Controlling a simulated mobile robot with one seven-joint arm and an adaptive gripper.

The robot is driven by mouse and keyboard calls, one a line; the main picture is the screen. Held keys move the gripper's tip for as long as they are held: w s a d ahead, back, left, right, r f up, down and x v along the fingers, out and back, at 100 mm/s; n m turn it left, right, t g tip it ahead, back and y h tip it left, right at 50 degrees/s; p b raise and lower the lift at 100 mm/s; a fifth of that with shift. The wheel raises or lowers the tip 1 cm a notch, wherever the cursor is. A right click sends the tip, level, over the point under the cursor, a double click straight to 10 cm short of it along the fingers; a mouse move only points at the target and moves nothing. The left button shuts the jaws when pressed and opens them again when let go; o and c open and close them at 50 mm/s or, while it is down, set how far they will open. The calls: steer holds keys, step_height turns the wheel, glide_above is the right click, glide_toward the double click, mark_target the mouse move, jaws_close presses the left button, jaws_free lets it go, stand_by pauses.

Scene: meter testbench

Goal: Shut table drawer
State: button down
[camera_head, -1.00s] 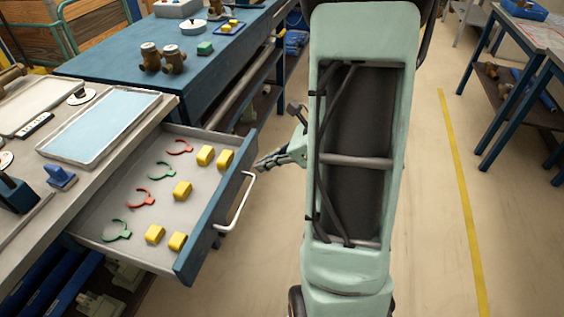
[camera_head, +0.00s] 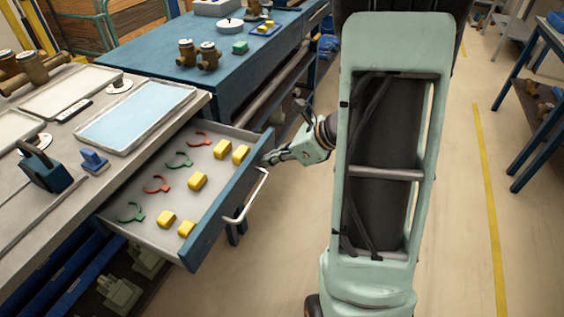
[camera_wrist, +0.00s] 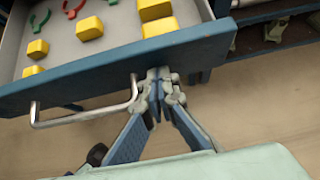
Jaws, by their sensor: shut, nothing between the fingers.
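The table drawer (camera_head: 222,218) is pulled out from the workbench on the left, with its blue front facing right and a white bar handle (camera_head: 249,196) on it. In the wrist view the drawer front (camera_wrist: 100,75) crosses the upper part of the picture, with the handle (camera_wrist: 80,116) below. My gripper (camera_head: 268,158) is shut and empty. In the wrist view its fingertips (camera_wrist: 158,76) are at the drawer front's face, beside the handle's right end; whether they touch it I cannot tell. The drawer holds yellow blocks (camera_head: 197,181) and red and green clips (camera_head: 157,184).
The grey workbench top (camera_head: 60,135) bears trays, including one with a light blue surface (camera_head: 135,113). A blue table (camera_head: 235,75) with brass fittings stands behind the drawer. Open floor (camera_head: 265,275) lies to the drawer's right, with a yellow line (camera_head: 488,190) farther right.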

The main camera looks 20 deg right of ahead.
steer(key=p, duration=0.2)
glide_toward(194, 148)
steer(key=w+a, duration=0.1)
steer(key=w+a+f, duration=0.1)
steer(key=w+a, duration=0.1)
steer(key=w+a+f, duration=0.1)
steer(key=w+a, duration=0.1)
steer(key=shift+w, duration=0.1)
steer(key=shift+w+a+r, duration=0.1)
steer(key=shift+a, duration=0.1)
steer(key=shift+r, duration=0.1)
